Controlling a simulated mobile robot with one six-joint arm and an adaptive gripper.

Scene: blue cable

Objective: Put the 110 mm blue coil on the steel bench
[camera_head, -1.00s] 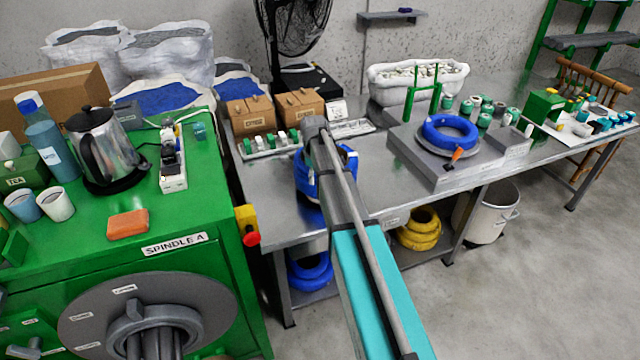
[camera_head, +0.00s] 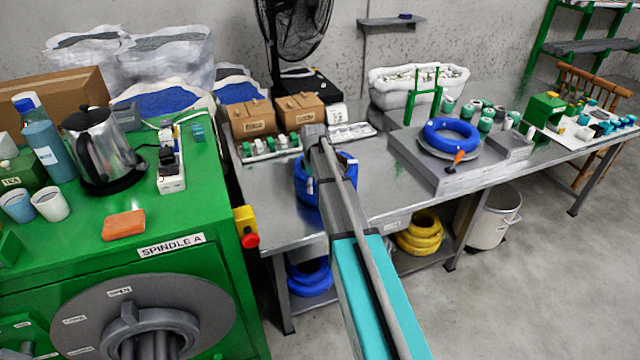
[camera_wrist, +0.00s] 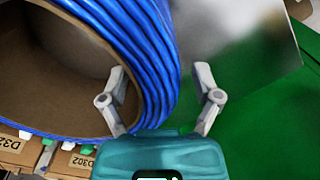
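A blue coil (camera_head: 303,186) is at the left end of the steel bench (camera_head: 385,190), partly hidden behind my arm. It appears to rest on the bench top, though its base contact is not clear. In the wrist view the coil (camera_wrist: 152,60) fills the upper left, with its brown inner wall showing. My gripper (camera_wrist: 162,85) is open around the coil's wall. One finger is on the inner side, and the other is outside with a visible gap to the blue strands. In the head view the fingers are hidden. I cannot read the coil's size.
Another blue coil (camera_head: 451,136) lies on a grey scale-like stand (camera_head: 440,178). Blue coils (camera_head: 312,279) and yellow coils (camera_head: 420,236) lie on the lower shelf. The green spindle machine (camera_head: 205,215) borders the bench's left end. Cardboard boxes (camera_head: 248,117) and a parts tray (camera_head: 268,150) stand behind.

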